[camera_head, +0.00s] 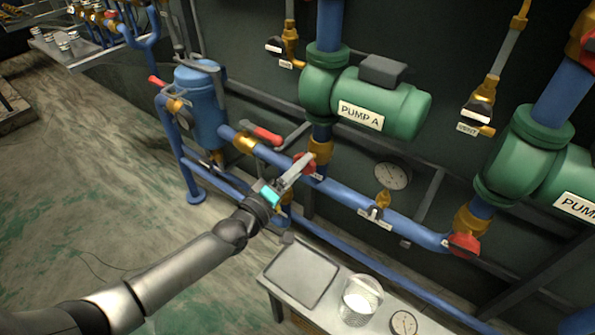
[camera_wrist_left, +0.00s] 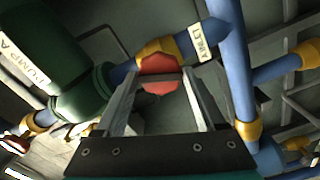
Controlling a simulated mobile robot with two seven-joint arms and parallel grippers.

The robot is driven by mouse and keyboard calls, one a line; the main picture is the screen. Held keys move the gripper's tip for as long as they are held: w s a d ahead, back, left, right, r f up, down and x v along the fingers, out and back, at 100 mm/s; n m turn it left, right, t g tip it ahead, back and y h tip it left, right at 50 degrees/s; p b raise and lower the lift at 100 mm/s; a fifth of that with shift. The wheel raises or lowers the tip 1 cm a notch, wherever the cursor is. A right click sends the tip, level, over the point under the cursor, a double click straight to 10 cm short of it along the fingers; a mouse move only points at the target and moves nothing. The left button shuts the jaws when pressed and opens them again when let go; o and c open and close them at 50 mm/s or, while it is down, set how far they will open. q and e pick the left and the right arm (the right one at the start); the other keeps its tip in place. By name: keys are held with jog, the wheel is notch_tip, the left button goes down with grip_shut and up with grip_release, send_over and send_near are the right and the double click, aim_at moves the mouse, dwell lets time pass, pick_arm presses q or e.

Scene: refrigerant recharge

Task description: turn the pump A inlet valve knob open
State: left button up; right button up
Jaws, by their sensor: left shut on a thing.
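The pump A inlet valve knob (camera_head: 305,165) is a red knob on a brass valve body (camera_head: 321,150), below the green pump (camera_head: 375,108) labelled PUMP A. My left gripper (camera_head: 300,167) reaches it from the lower left and is shut on the knob. In the left wrist view the red knob (camera_wrist_left: 160,75) sits between the two fingertips (camera_wrist_left: 160,82), with the brass body behind it and an INLET tag (camera_wrist_left: 202,46) beside it. The fingers partly cover the knob in the head view. My right gripper is not in view.
A second green pump (camera_head: 530,155) with its own red knob (camera_head: 464,245) stands at the right. A blue pipe (camera_head: 350,197) runs below the knob, with a gauge (camera_head: 392,175) nearby. A small bench (camera_head: 275,280) with a glass jar (camera_head: 360,298) stands below.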

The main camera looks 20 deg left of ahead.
pick_arm(q)
jog(key=shift+f, duration=0.15)
jog(key=n+b, duration=0.1)
jog(key=n, duration=0.2)
jog(key=shift+f+n, duration=0.1)
jog(key=shift+n, duration=0.2)
jog(key=o, duration=1.4)
jog(key=shift+o, duration=0.2)
jog(key=shift+r, duration=0.2)
jog(key=p+v, duration=0.2)
jog(key=v, duration=0.5)
